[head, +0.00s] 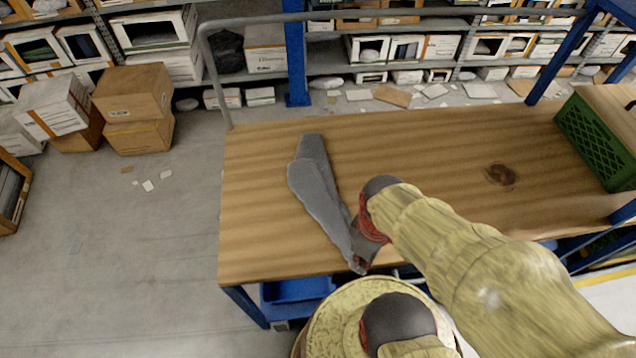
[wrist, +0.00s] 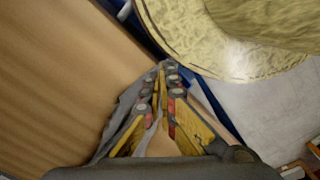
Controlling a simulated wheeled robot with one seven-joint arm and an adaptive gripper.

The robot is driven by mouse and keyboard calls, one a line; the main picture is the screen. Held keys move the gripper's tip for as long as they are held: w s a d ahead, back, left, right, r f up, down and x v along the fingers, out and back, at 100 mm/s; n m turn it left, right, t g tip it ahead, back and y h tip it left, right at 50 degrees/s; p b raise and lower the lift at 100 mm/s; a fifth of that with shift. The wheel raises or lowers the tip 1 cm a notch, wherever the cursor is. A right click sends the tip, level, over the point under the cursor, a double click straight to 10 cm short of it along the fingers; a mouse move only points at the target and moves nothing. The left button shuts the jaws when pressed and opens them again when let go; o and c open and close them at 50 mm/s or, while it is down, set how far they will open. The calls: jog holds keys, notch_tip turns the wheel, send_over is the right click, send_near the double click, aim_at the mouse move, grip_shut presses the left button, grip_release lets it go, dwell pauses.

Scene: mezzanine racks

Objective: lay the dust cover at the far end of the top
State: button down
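The dust cover (head: 318,190) is a grey cloth lying in a long, narrow, folded strip on the left part of the wooden top (head: 430,150). It runs from near the back edge down to the front edge. My gripper (head: 361,264) is at its near end, low over the front edge. In the wrist view my gripper's fingertips (wrist: 165,70) are drawn together, with the grey cover (wrist: 118,118) bunched along the left finger and up to the tips. The exact pinch is partly hidden by the fingers.
A green crate (head: 598,145) stands at the right end of the top. A dark round mark (head: 500,175) lies on the bare wood. A grey rail (head: 210,75) rises behind the top. Cardboard boxes (head: 135,105) stand on the floor at left. The top's middle is clear.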

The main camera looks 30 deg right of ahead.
notch_tip(320, 180, up, 9)
jog(key=p, duration=0.7)
jog(key=shift+p, duration=0.4)
jog(key=shift+f, duration=0.1)
jog(key=w+a+r+m+t, duration=0.1)
jog(key=w+a+r+t, duration=0.1)
jog(key=r, duration=0.4)
jog(key=w+a+r+m+t, duration=0.1)
jog(key=w+a+r+m, duration=0.1)
jog(key=w+r, duration=0.2)
jog(key=w+a+r+m+t+b, duration=0.1)
jog(key=w+r, duration=0.3)
jog(key=r, duration=0.6)
jog(key=shift+a+m+t, duration=0.5)
jog(key=shift+a+t, duration=0.25)
jog(key=shift+t, duration=0.05)
jog(key=shift+r, duration=0.1)
